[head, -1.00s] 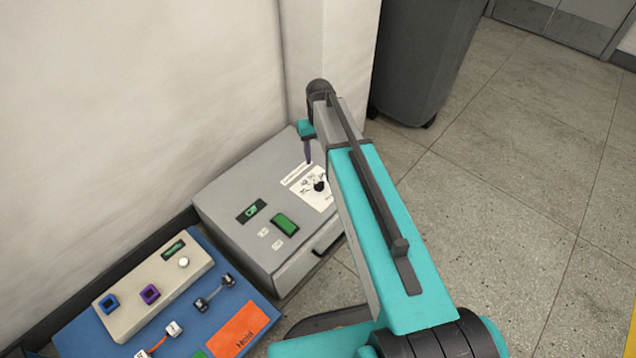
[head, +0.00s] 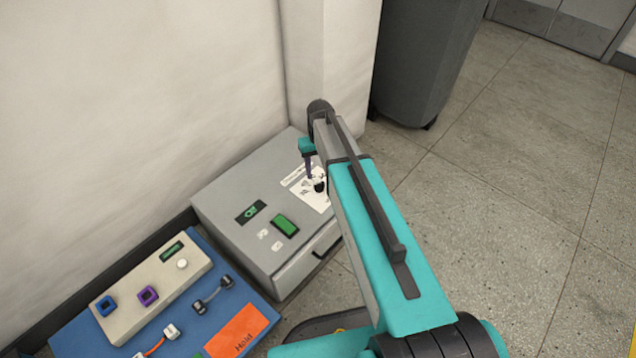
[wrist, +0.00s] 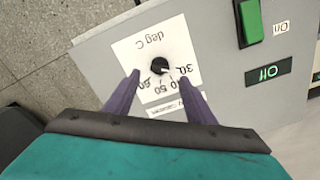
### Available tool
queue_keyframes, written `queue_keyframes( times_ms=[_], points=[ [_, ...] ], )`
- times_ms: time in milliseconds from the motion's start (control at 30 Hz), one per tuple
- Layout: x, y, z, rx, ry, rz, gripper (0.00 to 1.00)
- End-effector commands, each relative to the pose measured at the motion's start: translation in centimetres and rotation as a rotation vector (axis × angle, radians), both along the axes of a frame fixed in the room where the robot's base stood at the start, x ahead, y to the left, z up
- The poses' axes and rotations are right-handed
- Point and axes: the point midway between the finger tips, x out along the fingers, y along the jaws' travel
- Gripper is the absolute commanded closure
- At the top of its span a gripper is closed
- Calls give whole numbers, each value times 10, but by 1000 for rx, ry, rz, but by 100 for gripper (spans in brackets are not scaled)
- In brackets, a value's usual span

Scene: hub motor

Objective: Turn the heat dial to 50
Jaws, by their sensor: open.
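The heat dial (wrist: 160,65) is a small black knob on a white card marked "deg C" on top of the grey box. It also shows in the head view (head: 320,186), partly beside my arm. Its white pointer appears to point toward the 30 mark; the 40, 50 and 60 marks run around from there. My gripper (wrist: 160,77) is open, with its two purple fingers on either side of the dial's near edge. Whether they touch it I cannot tell. In the head view my gripper (head: 308,172) hangs over the card; one finger is hidden.
The grey box (head: 225,205) also has a green switch (head: 285,225) and a small green display (head: 251,212). A blue board (head: 100,340) with parts and an orange "Hold" patch lies at the left. A wall stands behind; a dark bin (head: 420,60) is beyond.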

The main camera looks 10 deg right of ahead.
Motion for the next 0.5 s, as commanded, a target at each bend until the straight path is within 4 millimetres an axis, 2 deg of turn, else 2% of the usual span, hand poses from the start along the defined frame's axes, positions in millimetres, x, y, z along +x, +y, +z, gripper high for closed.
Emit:
queue_keyframes(
  times_ms=[33,200,500],
  points=[
    [0,0,-10,0,2,0,50],
    [0,0,-35,0,2,0,50],
    [0,0,-63,0,0,0,50]
  ],
)
